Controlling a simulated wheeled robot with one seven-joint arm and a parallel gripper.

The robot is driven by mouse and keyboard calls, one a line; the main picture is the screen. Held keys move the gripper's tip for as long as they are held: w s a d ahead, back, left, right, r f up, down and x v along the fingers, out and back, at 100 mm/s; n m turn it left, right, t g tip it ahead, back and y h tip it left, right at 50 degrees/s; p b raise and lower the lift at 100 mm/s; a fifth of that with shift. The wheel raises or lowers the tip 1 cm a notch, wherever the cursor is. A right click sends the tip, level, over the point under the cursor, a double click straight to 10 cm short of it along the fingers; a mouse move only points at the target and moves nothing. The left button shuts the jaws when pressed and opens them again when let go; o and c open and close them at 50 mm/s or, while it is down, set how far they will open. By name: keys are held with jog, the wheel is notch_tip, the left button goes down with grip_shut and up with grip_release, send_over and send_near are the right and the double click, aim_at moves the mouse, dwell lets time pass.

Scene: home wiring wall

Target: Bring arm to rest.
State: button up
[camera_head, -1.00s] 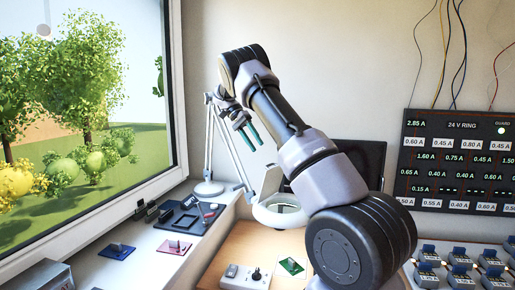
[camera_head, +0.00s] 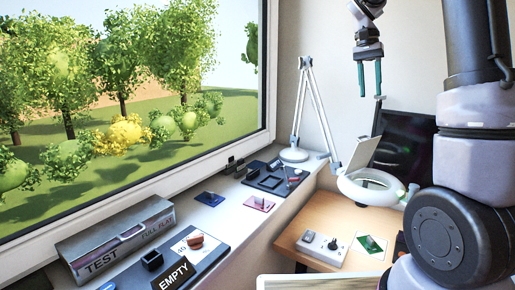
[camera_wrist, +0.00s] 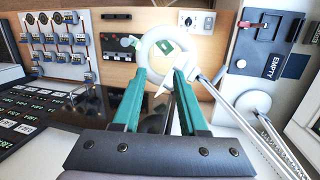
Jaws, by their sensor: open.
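My gripper (camera_head: 370,78) hangs in the air at the upper right of the head view, pointing down, with its two green fingers apart and nothing between them. It is above the wooden desk (camera_head: 296,232) and the magnifier lamp's white ring (camera_head: 371,187). In the wrist view my gripper (camera_wrist: 160,82) is also open and empty. The lamp ring (camera_wrist: 150,52) shows beyond and between the fingertips there. My arm rises at the right of the head view.
The lamp's white jointed stand (camera_head: 318,105) rises beside my gripper. A dark screen (camera_head: 405,145) stands behind the ring. A grey TEST box (camera_head: 115,240) and an EMPTY sign (camera_head: 174,275) are on the sill. The wrist view shows a board with several blue-topped parts (camera_wrist: 62,45).

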jog(key=s+a+n+t+y, duration=0.1)
jog(key=s+a+t, duration=0.3)
jog(key=s, duration=0.7)
jog(key=s+a+n+t+y, duration=0.2)
jog(key=s+a+t, duration=0.3)
jog(key=s, duration=0.6)
jog(key=shift+r+t, duration=0.15)
jog(key=shift+t, duration=0.15)
